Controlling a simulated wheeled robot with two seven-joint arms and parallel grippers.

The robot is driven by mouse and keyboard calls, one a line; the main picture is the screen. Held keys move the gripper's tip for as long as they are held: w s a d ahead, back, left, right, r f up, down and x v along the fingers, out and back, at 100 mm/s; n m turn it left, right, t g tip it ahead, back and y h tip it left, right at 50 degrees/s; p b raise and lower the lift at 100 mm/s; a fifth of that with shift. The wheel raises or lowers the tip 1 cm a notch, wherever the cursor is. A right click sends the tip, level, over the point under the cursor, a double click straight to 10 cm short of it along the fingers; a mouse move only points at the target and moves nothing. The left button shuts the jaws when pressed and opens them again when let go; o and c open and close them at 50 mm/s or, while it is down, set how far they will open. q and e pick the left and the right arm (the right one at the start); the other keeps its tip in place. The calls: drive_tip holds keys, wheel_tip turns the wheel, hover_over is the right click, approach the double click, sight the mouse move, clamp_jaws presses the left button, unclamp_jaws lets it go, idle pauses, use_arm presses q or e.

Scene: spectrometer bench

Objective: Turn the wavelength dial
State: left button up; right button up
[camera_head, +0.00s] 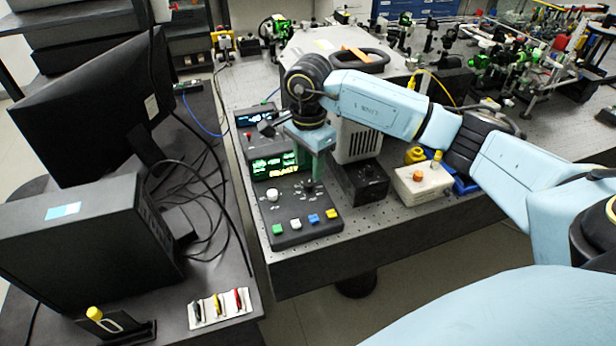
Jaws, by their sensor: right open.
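The spectrometer control box (324,228) is dark, with a green lit display (270,166) and a row of coloured buttons along its front. A dark round dial (308,187) is at the right of its panel, and a white knob (272,195) is at the left. I cannot read which is marked for wavelength. My right gripper (313,172) points down just above the dark dial and is open. Its fingers are small here, and I cannot tell whether they touch the dial. My left gripper is not in view.
A second box with a blue display (257,117) stands behind. A black box (360,182) and a white box with an orange knob (424,186) stand to the right. A monitor (95,105) and dark computer case (85,240) are on the left desk.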

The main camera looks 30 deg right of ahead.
sight(308, 183)
drive_tip(key=shift+f, duration=2.65)
clamp_jaws()
drive_tip(key=shift+m, duration=0.4)
drive_tip(key=m, duration=0.4)
drive_tip(key=shift+m+b, duration=0.3)
drive_tip(key=m, duration=0.5)
drive_tip(key=shift+w+m, duration=0.1)
drive_tip(key=shift+m, duration=0.6)
